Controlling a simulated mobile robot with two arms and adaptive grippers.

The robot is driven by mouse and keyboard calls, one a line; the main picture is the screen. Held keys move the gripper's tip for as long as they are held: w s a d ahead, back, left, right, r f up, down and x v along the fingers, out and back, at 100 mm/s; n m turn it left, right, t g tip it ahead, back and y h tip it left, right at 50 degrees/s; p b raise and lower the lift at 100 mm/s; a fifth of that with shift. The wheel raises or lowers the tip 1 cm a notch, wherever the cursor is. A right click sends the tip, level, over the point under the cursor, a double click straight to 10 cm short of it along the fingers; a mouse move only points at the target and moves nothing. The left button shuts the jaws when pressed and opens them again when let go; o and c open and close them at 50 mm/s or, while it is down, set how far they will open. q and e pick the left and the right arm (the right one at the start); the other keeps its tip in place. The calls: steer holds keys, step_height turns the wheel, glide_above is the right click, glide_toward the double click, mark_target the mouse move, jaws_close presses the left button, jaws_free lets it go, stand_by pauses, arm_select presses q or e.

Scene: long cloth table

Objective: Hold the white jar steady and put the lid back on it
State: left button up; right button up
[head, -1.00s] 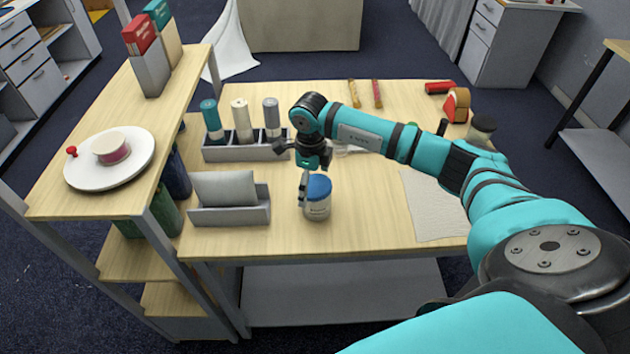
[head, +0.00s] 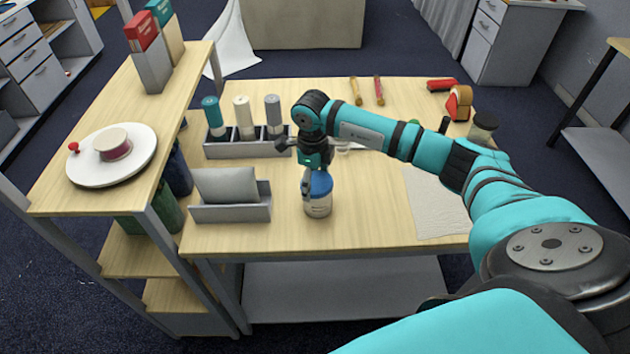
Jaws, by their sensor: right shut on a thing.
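The white jar (head: 318,210) stands upright near the front middle of the wooden table. The blue lid (head: 321,184) shows at the top of the jar, with no clear gap between them; whether it is fully seated cannot be told. My right gripper (head: 313,184) points down from above and is shut on the blue lid. One dark finger shows along the left side of the lid, and the gripper body hides part of its top. My left gripper is not in view.
A grey holder (head: 231,212) stands left of the jar. Behind it is a rack (head: 222,151) with several bottles. A pale cloth (head: 437,205) lies to the right. A shelf with a white plate (head: 82,172) borders the left. The table between jar and cloth is clear.

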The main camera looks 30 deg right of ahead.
mark_target(315, 183)
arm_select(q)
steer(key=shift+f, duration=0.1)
arm_select(e)
steer(key=shift+r, duration=0.1)
steer(key=shift+r+b, duration=0.2)
steer(key=shift+b, duration=0.1)
steer(key=r+b, duration=0.2)
steer(key=shift+s+r, duration=0.3)
steer(key=shift+r, duration=0.05)
arm_select(q)
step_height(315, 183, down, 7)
steer(key=b, duration=0.4)
steer(key=shift+b, duration=0.4)
arm_select(e)
steer(key=s+a+r, duration=0.1)
steer(key=s, duration=1.4)
steer(key=shift+s+r, duration=0.2)
steer(key=shift+r, duration=0.15)
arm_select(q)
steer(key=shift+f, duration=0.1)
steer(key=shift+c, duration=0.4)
